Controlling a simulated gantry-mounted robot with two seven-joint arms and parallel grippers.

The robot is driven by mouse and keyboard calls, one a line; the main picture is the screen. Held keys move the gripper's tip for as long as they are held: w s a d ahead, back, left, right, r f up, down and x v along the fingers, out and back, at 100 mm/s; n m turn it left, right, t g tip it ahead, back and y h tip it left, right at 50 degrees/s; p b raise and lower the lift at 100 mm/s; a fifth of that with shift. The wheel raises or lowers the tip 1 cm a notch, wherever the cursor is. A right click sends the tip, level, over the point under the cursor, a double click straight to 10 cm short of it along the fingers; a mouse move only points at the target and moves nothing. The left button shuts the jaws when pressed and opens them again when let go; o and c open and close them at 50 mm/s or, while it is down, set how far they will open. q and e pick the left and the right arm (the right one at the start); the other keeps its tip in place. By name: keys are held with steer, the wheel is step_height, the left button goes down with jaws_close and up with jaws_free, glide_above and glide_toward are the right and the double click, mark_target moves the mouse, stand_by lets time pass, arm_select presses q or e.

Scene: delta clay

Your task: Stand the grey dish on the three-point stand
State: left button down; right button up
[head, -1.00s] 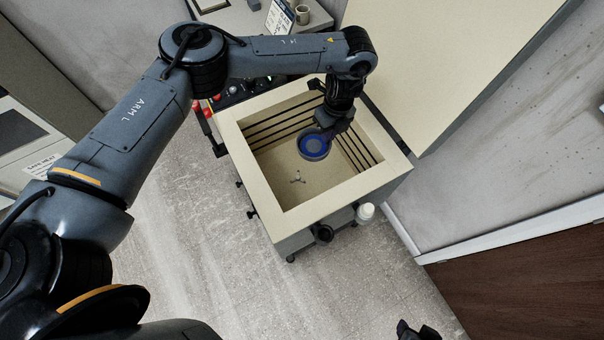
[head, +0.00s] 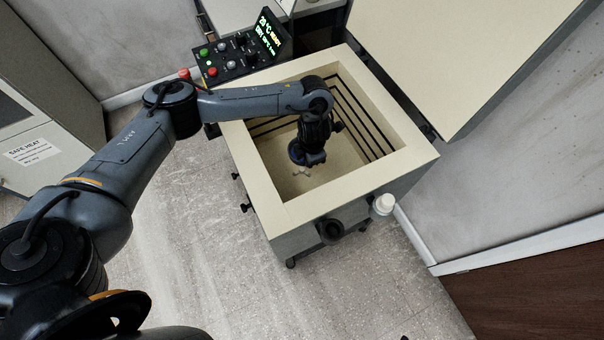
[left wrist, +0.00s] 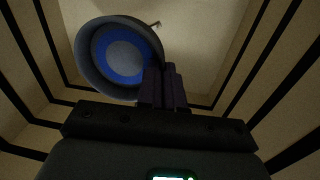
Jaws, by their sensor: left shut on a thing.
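The grey dish has a blue ring inside; in the left wrist view (left wrist: 84,62) it is large and held at its rim. In the head view the dish (head: 295,154) is partly hidden by my left gripper (head: 309,160). My left gripper is shut on the dish's rim, inside the open kiln. Its dark fingers show in the left wrist view (left wrist: 163,86). The small three-point stand (head: 302,172) is on the kiln floor, just below the dish in the head picture. Only a bit of the stand (left wrist: 155,25) shows past the dish rim in the left wrist view. My right gripper is not seen.
The square kiln has a thick cream rim (head: 369,179) and dark grooves along its inner walls, close around my left wrist. Its raised lid (head: 465,60) stands at the back right. A control box (head: 232,60) stands at the back left. Bare kiln floor surrounds the stand.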

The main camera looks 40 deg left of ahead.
arm_select(q)
step_height(320, 180, down, 11)
steer(key=b, duration=0.7)
steer(key=shift+s+a+f+b, duration=0.15)
steer(key=shift+f+b, duration=0.05)
steer(key=shift+b, duration=0.1)
steer(key=shift+r, duration=0.1)
steer(key=c, duration=1.3)
jaws_free()
steer(key=shift+o, duration=0.2)
